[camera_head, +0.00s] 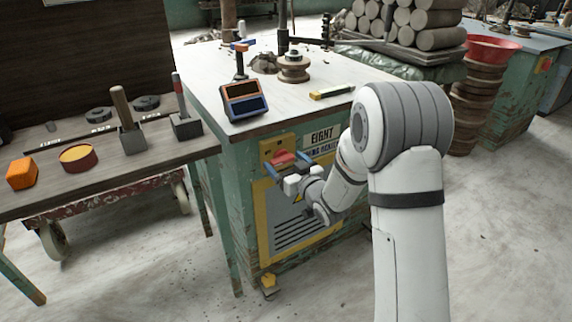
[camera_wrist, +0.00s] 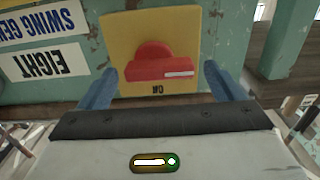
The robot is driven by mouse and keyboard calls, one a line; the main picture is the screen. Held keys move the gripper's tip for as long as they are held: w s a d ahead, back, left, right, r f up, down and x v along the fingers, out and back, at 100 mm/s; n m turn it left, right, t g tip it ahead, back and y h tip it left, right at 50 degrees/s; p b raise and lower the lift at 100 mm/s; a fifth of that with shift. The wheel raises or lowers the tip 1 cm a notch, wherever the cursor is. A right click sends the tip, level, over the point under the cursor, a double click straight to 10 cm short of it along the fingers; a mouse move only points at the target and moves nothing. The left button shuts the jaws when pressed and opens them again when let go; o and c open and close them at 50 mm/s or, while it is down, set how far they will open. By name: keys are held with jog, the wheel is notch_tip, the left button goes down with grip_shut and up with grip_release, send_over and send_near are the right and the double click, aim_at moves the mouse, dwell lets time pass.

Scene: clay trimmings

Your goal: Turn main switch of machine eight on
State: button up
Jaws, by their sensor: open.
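The green machine labelled EIGHT (camera_head: 322,136) carries a yellow switch plate (camera_head: 267,147) on its front. A red rotary switch (camera_head: 281,158) sits on the plate. In the wrist view the red switch (camera_wrist: 152,68) has its bar lying roughly level, with a white mark towards its right end. An upside-down ON label (camera_wrist: 157,89) shows on the yellow plate (camera_wrist: 185,28) below the bar. My gripper (camera_wrist: 160,78) is open, with one blue finger towards each end of the bar. I cannot tell whether the fingers touch it.
A handheld device (camera_head: 244,101) and a wooden spool (camera_head: 294,67) stand on the machine top. A workbench (camera_head: 105,170) with hammers and an orange block (camera_head: 22,173) stands left. A red bowl (camera_head: 490,48) tops a stack at right. Floor in front is mostly clear.

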jog(key=shift+w+a, duration=0.1)
jog(key=shift+w, duration=0.05)
jog(key=shift+c, duration=0.2)
jog(key=c, duration=0.9)
jog(key=shift+c, duration=0.2)
